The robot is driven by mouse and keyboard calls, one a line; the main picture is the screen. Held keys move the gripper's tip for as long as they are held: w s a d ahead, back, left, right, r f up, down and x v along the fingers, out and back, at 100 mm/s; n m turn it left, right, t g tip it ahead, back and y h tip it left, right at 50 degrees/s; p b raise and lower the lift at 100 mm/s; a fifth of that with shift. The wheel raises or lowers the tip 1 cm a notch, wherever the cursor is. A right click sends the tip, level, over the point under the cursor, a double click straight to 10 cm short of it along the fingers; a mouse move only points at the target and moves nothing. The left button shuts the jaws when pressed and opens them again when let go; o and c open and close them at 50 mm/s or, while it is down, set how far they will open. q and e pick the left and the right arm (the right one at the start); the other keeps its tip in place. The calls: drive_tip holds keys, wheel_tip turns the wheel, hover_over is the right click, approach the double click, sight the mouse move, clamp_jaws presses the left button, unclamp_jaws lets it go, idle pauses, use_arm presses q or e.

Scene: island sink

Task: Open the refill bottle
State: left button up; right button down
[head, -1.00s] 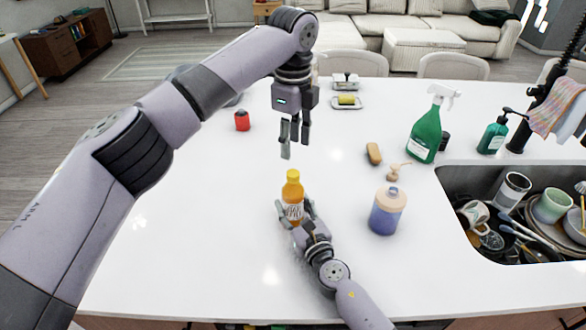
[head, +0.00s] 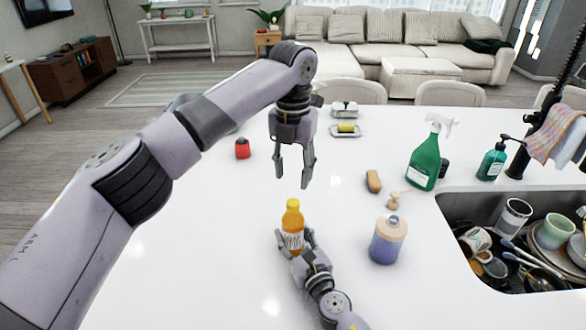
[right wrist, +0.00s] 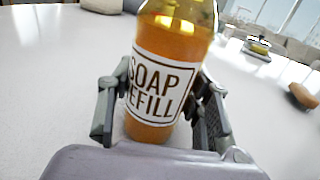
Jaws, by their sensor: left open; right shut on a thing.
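The refill bottle (head: 293,228) is amber with a yellow cap (head: 293,205) on top and stands upright on the white counter. Its "SOAP REFILL" label shows in the right wrist view (right wrist: 155,85). My right gripper (head: 296,240) is shut on the bottle's lower body, with a finger on each side. My left gripper (head: 293,184) is open and empty, fingers pointing down, above and slightly behind the cap and apart from it.
A blue-purple dispenser bottle (head: 387,240) without its pump stands to the right, and a loose pump head (head: 396,200) lies behind it. A brush (head: 373,181), green spray bottle (head: 425,160) and dish-filled sink (head: 460,205) are further right. The counter's left side is mostly clear.

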sight(293, 202)
use_arm(q)
drive_tip(key=shift+f, duration=4)
drive_tip(key=shift+c, duration=0.5)
clamp_jaws()
